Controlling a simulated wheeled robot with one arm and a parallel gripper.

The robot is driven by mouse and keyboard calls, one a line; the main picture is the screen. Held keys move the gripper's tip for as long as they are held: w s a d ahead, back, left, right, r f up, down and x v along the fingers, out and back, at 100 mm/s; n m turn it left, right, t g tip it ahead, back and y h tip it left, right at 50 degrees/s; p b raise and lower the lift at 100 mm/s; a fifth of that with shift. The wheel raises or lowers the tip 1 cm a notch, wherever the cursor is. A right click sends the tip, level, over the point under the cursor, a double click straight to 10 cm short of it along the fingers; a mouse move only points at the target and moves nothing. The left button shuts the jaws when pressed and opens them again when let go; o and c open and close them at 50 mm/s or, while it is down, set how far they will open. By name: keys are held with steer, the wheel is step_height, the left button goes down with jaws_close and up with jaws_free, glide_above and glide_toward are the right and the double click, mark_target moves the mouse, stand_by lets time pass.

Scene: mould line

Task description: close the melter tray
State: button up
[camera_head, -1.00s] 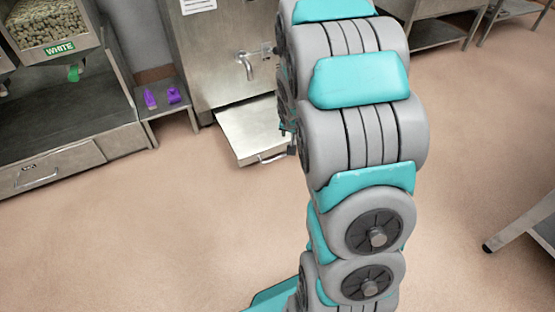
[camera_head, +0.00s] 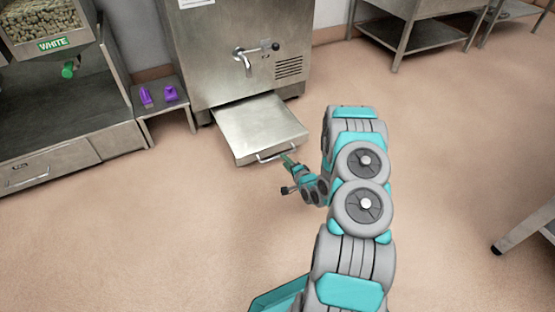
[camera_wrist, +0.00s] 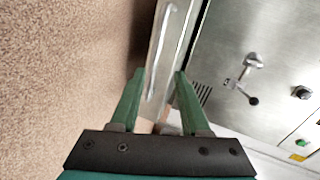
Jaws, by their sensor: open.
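The melter (camera_head: 236,50) is a steel cabinet with a tap on its front, at the top middle of the head view. Its tray (camera_head: 258,128) is a flat steel drawer pulled out low at the front, with a bar handle (camera_head: 276,154) on its front edge. My gripper (camera_head: 288,168) is just in front of the handle, near its right part. In the wrist view my gripper (camera_wrist: 158,76) is open, its two green fingers pointing at the tray front and the handle (camera_wrist: 163,38). I cannot tell whether the fingers touch it.
A low side table (camera_head: 163,106) with two purple scoops stands left of the melter. A bean dispenser (camera_head: 45,60) marked WHITE stands further left. Steel tables stand at the back right and right edge (camera_head: 530,225).

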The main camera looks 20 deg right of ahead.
mark_target(278, 157)
steer(key=shift+m+t, duration=0.6)
steer(key=shift+m, duration=0.2)
steer(key=shift+f+b+x, duration=0.2)
steer(key=shift+f+x, duration=0.05)
steer(key=shift+x, duration=0.95)
steer(key=shift+f+b+x, duration=0.15)
steer(key=shift+f+x, duration=0.15)
steer(key=shift+x, duration=0.9)
steer(key=shift+f+b+x, duration=0.2)
steer(key=shift+f+x, duration=0.05)
steer(key=shift+x, duration=0.95)
steer(key=shift+s+a, duration=0.15)
steer(key=shift+c, duration=0.3)
jaws_close()
